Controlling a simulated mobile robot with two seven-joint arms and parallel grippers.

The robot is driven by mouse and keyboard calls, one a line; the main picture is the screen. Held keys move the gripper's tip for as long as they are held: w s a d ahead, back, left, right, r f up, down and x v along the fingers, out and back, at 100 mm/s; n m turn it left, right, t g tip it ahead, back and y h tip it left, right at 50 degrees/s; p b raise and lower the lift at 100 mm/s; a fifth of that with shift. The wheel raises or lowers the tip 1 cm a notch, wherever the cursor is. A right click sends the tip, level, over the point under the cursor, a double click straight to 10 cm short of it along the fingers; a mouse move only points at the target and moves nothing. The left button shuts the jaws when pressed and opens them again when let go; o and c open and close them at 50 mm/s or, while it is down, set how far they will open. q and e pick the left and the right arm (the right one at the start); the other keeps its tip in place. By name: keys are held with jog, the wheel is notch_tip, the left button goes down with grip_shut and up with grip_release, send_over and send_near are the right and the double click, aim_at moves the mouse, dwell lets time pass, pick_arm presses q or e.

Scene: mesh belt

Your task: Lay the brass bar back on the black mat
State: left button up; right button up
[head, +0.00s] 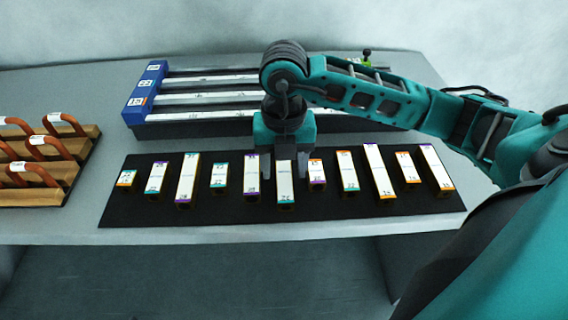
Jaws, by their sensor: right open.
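The black mat (235,212) lies along the front of the table. Several bars with white-labelled tops and purple, teal or orange end marks lie on it in a row, with brassy sides. My right gripper (284,170) is over the middle of the mat with its fingers pointing down and open. One bar with a teal front mark (284,188) shows between and in front of its fingertips. It appears to rest on the mat, and its far end is partly hidden by the gripper. I cannot tell whether the fingers touch it. My left gripper is out of view.
Behind the mat stands a dark rack with pale rails and a blue end block (146,94); my right arm crosses over it. A green and black knob (367,58) is at the back. At left are wooden stepped boards (78,148) with orange handles. The table's front edge is close to the mat.

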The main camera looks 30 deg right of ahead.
aim_at(284, 171)
pick_arm(q)
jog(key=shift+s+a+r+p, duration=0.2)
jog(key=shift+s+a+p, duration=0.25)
jog(key=shift+p, duration=0.55)
pick_arm(e)
notch_tip(284, 171, up, 12)
jog(key=shift+f, duration=0.25)
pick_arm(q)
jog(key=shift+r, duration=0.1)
